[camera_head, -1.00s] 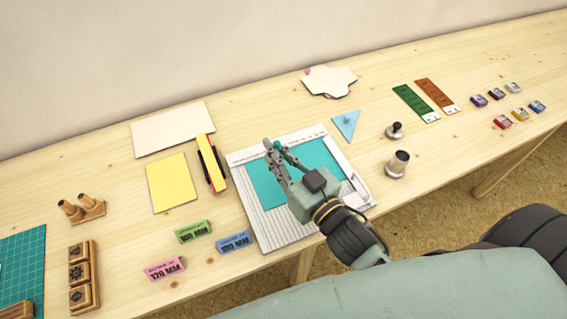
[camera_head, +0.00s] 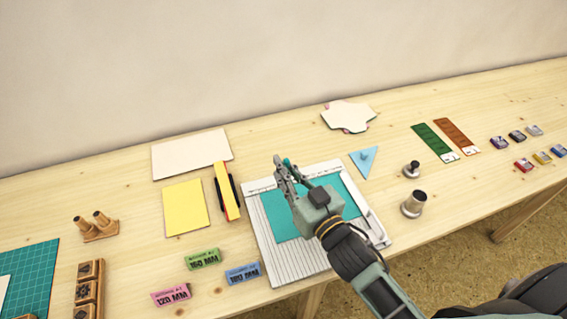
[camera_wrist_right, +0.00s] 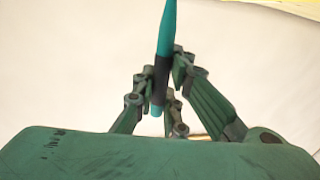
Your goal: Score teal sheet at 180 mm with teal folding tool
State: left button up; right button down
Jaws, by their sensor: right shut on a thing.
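The teal sheet (camera_head: 343,189) lies flat on the white grooved scoring board (camera_head: 278,262). My right gripper (camera_head: 284,167) is above the board's far edge, and my right arm hides part of the sheet. In the right wrist view my right gripper (camera_wrist_right: 163,90) is shut on the teal folding tool (camera_wrist_right: 167,30), which has a dark band at the grip. In the head view only a small teal bit of the tool shows at the fingertips. Whether the tool touches the board cannot be told. The blue 180 MM label (camera_head: 243,273) stands left of the board. My left gripper is not in view.
A green 160 MM label (camera_head: 203,259) and a pink 120 MM label (camera_head: 171,296) stand nearby. A yellow sheet (camera_head: 187,207) and a yellow-red block (camera_head: 227,192) lie left of the board.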

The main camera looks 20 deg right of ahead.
jog(key=a+v, duration=0.2)
jog(key=v, duration=0.8)
jog(key=shift+s, duration=0.2)
jog(key=shift+d+p, duration=0.1)
jog(key=shift+p, duration=0.65)
dwell(0.5)
jog(key=shift+f+b, duration=0.4)
jog(key=shift+f, duration=0.4)
dwell(1.0)
jog(key=shift+w, duration=0.25)
jog(key=shift+w+p, duration=0.4)
jog(key=shift+w, duration=0.35)
jog(key=shift+w, duration=0.1)
